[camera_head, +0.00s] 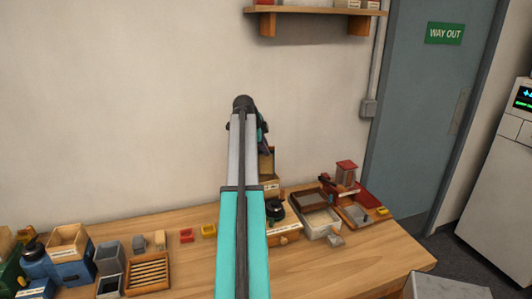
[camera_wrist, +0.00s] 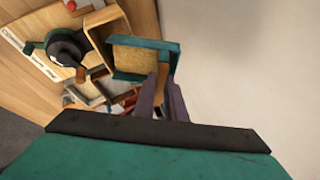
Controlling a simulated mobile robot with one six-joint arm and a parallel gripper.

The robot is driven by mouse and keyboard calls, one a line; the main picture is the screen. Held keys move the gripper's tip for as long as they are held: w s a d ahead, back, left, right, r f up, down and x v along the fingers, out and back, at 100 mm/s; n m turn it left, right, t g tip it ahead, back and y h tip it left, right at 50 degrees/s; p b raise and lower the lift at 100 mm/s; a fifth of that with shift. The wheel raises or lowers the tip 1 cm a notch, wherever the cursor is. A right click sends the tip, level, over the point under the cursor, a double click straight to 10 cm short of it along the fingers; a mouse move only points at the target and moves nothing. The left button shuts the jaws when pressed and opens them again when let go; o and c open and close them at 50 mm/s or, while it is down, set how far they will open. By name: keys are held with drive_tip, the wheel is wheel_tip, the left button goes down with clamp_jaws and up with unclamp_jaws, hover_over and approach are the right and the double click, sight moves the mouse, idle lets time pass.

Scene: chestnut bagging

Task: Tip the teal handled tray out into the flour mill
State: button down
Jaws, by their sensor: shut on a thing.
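The teal handled tray (camera_wrist: 173,46) is in the wrist view, with a tan, grainy layer inside it. My gripper (camera_wrist: 162,97) is shut on its brown handle. The tray is beside and partly over the open wooden hopper (camera_wrist: 93,20) of the flour mill. The mill's pale wooden body (camera_wrist: 27,62), with a black and teal round part, lies to the left. In the head view the mill (camera_head: 287,239) stands on the bench, mostly hidden by my arm. A sliver of the teal tray (camera_head: 261,124) shows above it. I cannot tell how far the tray is tilted.
Trays and a red-topped device (camera_head: 346,174) stand right of the mill. Left are a slatted wooden tray (camera_head: 148,272), grey bins (camera_head: 107,257), small red and yellow boxes and a blue device (camera_head: 62,272). A wall shelf (camera_head: 310,11) hangs above. The bench front right is clear.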

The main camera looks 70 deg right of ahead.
drive_tip(key=a+h+b, duration=0.1)
drive_tip(key=b, duration=0.1)
drive_tip(key=s+a+h+b, duration=0.1)
drive_tip(key=b, duration=0.2)
drive_tip(key=a+r+t+h+b, duration=0.1)
drive_tip(key=a+h+b, duration=0.1)
drive_tip(key=b, duration=0.1)
drive_tip(key=shift+s+m, duration=0.2)
drive_tip(key=shift+m, duration=0.1)
drive_tip(key=shift+r, duration=0.1)
idle(0.5)
drive_tip(key=shift+d+r, duration=0.1)
drive_tip(key=shift+d, duration=0.1)
idle(0.7)
